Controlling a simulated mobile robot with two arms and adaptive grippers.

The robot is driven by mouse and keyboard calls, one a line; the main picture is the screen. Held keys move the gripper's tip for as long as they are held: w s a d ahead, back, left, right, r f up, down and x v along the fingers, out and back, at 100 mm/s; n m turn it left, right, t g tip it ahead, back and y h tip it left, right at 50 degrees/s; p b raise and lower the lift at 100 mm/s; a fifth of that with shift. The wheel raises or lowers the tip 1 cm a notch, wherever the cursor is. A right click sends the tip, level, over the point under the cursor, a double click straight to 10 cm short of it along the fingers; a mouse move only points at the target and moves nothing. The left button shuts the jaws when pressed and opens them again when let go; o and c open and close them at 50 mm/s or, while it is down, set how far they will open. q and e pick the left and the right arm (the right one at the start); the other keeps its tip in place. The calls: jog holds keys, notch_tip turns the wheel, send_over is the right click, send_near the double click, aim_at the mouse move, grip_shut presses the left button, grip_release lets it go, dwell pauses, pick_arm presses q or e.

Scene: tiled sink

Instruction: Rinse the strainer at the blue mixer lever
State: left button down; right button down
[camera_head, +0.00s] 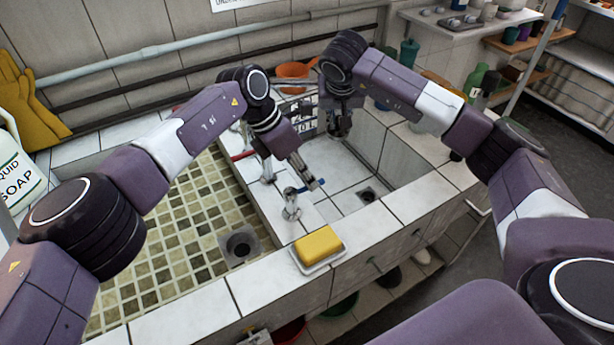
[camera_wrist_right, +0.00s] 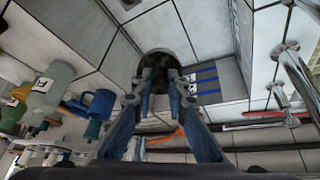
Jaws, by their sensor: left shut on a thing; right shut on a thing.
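The blue mixer lever (camera_head: 314,184) is on a chrome tap (camera_head: 291,206) at the divider between the two basins. My left gripper (camera_head: 312,183) is shut on this lever, its fingertips hiding part of it. My right gripper (camera_head: 340,128) is higher and farther back, above the white-tiled basin. In the right wrist view its fingers (camera_wrist_right: 160,98) are shut on a dark round piece, which looks like the strainer (camera_wrist_right: 165,58). The fingers cover part of it. In the head view the strainer can hardly be told from the dark gripper. I cannot make out running water.
A yellow sponge (camera_head: 318,243) lies in a dish on the front rim. A red lever (camera_head: 243,155) is left of my left gripper. The olive-tiled basin (camera_head: 185,235) is empty.

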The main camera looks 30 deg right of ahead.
pick_arm(q)
jog(key=shift+s+m, duration=0.15)
jog(key=shift+m, duration=0.25)
jog(key=c, duration=2)
grip_release()
jog(key=v, duration=1.2)
jog(key=shift+w+d, duration=0.1)
jog(key=shift+w, duration=0.15)
